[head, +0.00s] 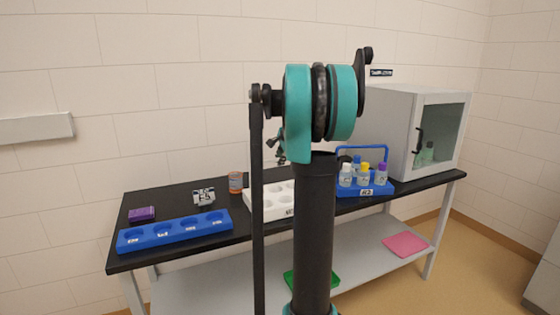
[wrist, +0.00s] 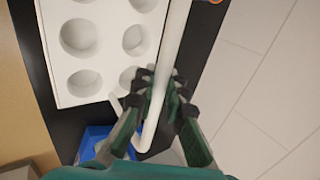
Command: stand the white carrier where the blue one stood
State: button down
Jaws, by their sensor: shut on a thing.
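The white carrier (head: 262,203) has several round, empty wells and is at the middle of the black table, partly hidden behind my arm. In the wrist view the white carrier (wrist: 108,50) lies left of its white handle (wrist: 177,30). My gripper (wrist: 162,85) is shut on this handle. I cannot tell whether the carrier touches the table. A blue carrier (head: 374,190) with a raised blue handle and several capped bottles stands right of it. Blue also shows below the white carrier in the wrist view (wrist: 95,142).
A long blue tray (head: 175,232) with several labelled wells lies at the table's front left. Behind it are a purple block (head: 142,214), a small metallic item (head: 204,196) and an orange jar (head: 235,183). A grey cabinet (head: 395,130) with a glass door stands at the right end.

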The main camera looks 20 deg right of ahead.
jog(key=c, duration=1.6)
grip_release()
jog(key=shift+o, duration=0.2)
jog(key=v, duration=1.2)
jog(key=s+a+f+n+g, duration=0.1)
jog(key=s+a+f+n, duration=0.3)
jog(key=s+a+f, duration=0.3)
jog(key=s+a+f+n, duration=0.4)
jog(key=a+f, duration=0.3)
jog(key=f, duration=0.2)
jog(key=s+a+f+n, duration=0.3)
jog(key=s+f+n, duration=0.1)
jog(key=s+f, duration=0.4)
jog(key=s+a+f+n+g, duration=0.1)
jog(key=s+a+f+n, duration=0.3)
jog(key=s+f, duration=0.5)
jog(key=s+n, duration=0.1)
jog(key=s, duration=0.2)
jog(key=shift+s+n+g, duration=0.25)
jog(key=shift+n+g, duration=0.05)
jog(key=shift+a, duration=0.1)
